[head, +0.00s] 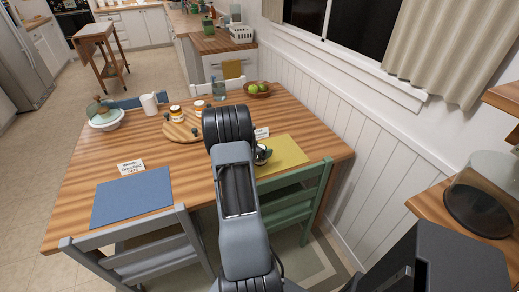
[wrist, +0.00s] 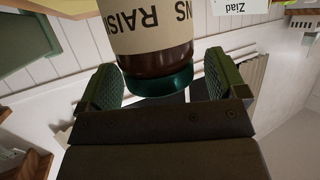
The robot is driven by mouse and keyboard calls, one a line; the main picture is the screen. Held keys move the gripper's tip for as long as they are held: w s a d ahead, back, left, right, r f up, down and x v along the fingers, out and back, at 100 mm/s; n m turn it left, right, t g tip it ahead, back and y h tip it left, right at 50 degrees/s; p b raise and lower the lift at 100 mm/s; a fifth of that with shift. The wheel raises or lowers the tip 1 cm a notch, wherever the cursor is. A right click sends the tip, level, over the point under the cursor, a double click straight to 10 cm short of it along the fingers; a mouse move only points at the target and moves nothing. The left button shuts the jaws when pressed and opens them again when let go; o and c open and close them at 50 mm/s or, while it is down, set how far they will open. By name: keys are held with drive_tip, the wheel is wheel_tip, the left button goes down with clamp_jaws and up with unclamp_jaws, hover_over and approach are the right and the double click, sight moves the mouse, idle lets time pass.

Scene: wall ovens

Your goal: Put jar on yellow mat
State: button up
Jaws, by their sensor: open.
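A jar (wrist: 155,45) with a cream label reading partly "RAISINS", dark contents and a teal lid fills the upper middle of the wrist view, lid toward me. My gripper (wrist: 160,80) is open, with one green-padded finger on each side of the lid; a gap shows on both sides. The jar's far end is cut off by the frame. In the head view the yellow mat (head: 286,152) lies on the table's right side, partly behind my arm. A small dark and pale shape sits at the mat's left edge beside my arm; I cannot tell what it is.
The wooden table (head: 75,180) also holds a blue mat (head: 132,197), a round board (head: 178,132) with small jars, a white cup (head: 149,104), a lidded bowl (head: 105,120) and a fruit bowl (head: 258,90). A green chair (head: 300,190) stands in front of the yellow mat.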

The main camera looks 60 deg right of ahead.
drive_tip(key=w+a+r+n+t+y, duration=0.3)
drive_tip(key=w+a+r+t, duration=0.15)
drive_tip(key=a, duration=0.65)
drive_tip(key=w+a+r+n+t+y, duration=0.2)
drive_tip(key=w+a+r+n+t, duration=0.25)
drive_tip(key=a, duration=0.55)
drive_tip(key=w+a+r+n+t+y, duration=0.3)
drive_tip(key=w+a+r, duration=0.3)
drive_tip(key=a, duration=0.5)
drive_tip(key=s+a+n+g+y, duration=0.1)
drive_tip(key=s+a+n+y, duration=0.35)
drive_tip(key=a, duration=0.75)
drive_tip(key=s+a+n+g, duration=0.4)
drive_tip(key=s+g, duration=0.1)
drive_tip(key=s, duration=0.8)
drive_tip(key=shift+a+r+n+g+y, duration=0.15)
drive_tip(key=shift+n+g+y, duration=0.15)
drive_tip(key=shift+n+y, duration=0.1)
drive_tip(key=shift+s+r, duration=0.1)
drive_tip(key=shift+r, duration=0.05)
wheel_tip(320, 180, up, 3)
drive_tip(key=p, duration=0.3)
